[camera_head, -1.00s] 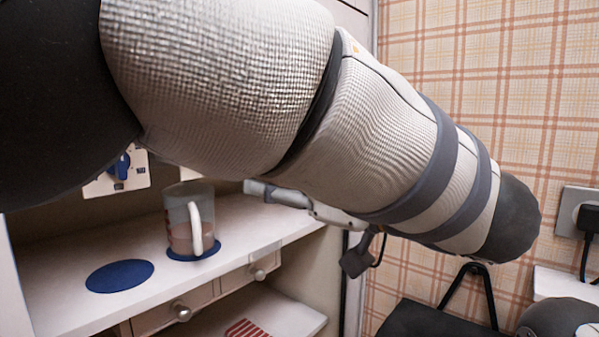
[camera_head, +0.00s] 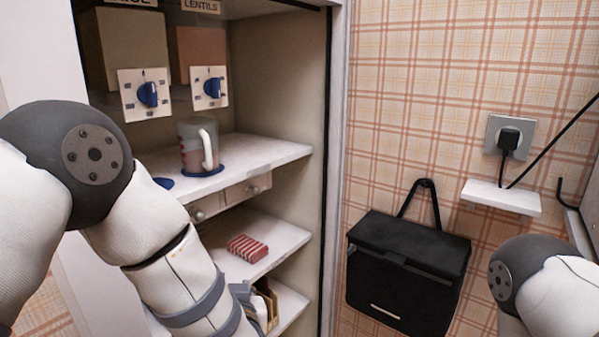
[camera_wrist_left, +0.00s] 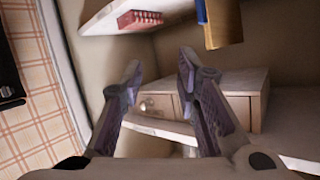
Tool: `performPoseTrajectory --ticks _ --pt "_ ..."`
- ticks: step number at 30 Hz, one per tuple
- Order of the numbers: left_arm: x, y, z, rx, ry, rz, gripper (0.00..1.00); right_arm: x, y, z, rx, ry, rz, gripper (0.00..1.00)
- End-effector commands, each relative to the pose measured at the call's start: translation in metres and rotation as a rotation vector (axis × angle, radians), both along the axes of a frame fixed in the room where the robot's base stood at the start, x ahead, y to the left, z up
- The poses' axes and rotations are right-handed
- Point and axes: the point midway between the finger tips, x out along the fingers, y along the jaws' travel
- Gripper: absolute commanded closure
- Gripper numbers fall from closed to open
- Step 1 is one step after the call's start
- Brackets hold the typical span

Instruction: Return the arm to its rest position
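My left arm (camera_head: 170,250) comes in from the left in the head view and points down in front of the cupboard's lower shelves. Its gripper end is mostly cut off or hidden at the bottom. In the left wrist view my left gripper (camera_wrist_left: 158,75) shows two spread fingers with nothing between them. Shelf parts and a drawer front (camera_wrist_left: 200,100) lie behind the fingers. My right arm (camera_head: 545,285) shows only in part at the lower right; its gripper is out of view.
A mug (camera_head: 196,148) stands on a blue disc (camera_head: 206,172) on the cupboard's upper shelf (camera_head: 262,150). Dispensers with blue knobs (camera_head: 210,88) are above. A red-striped item (camera_head: 247,248) lies on the lower shelf. A black bag (camera_head: 410,270) hangs on the plaid wall.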

Motion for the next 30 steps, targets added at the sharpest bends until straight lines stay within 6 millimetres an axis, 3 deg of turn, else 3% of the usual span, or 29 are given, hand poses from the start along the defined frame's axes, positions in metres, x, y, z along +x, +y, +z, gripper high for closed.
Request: performPoseTrajectory --ticks 1,3,5,7,10,12,15,18,20,30 --pt "-0.024 0.012 -0.043 -0.022 0.115 -0.038 0.71 0.0 0.0 0.001 0.0 -0.001 0.0 0.6" --pt "-0.065 0.026 -0.098 -0.068 0.281 -0.082 0.71 0.0 0.0 0.001 0.0 -0.001 0.0 0.6" --pt "-0.107 0.038 -0.138 -0.106 0.429 -0.104 0.71 0.0 0.0 0.001 0.0 -0.001 0.0 0.6" --pt "-0.164 0.053 -0.177 -0.153 0.608 -0.113 0.71 0.0 0.0 0.001 0.0 -0.001 0.0 0.6" --pt "-0.252 0.073 -0.212 -0.219 0.858 -0.098 0.71 0.0 0.0 0.001 0.0 -0.002 0.0 0.6" --pt "-0.309 0.084 -0.223 -0.258 1.013 -0.076 0.71 0.0 0.0 0.001 0.0 -0.002 0.0 0.6" --pt "-0.37 0.095 -0.225 -0.298 1.179 -0.04 0.71 0.0 0.0 0.001 0.0 -0.002 0.0 0.6" --pt "-0.404 0.1 -0.222 -0.32 1.272 -0.016 0.71 0.0 0.0 0.001 0.0 -0.002 0.0 0.6" --pt "-0.413 0.101 -0.22 -0.326 1.296 -0.011 0.71 0.0 0.0 0.001 0.0 -0.002 0.0 0.6" --pt "-0.413 0.101 -0.22 -0.326 1.3 -0.01 0.71 0.0 0.0 0.001 0.0 -0.001 0.0 0.6"
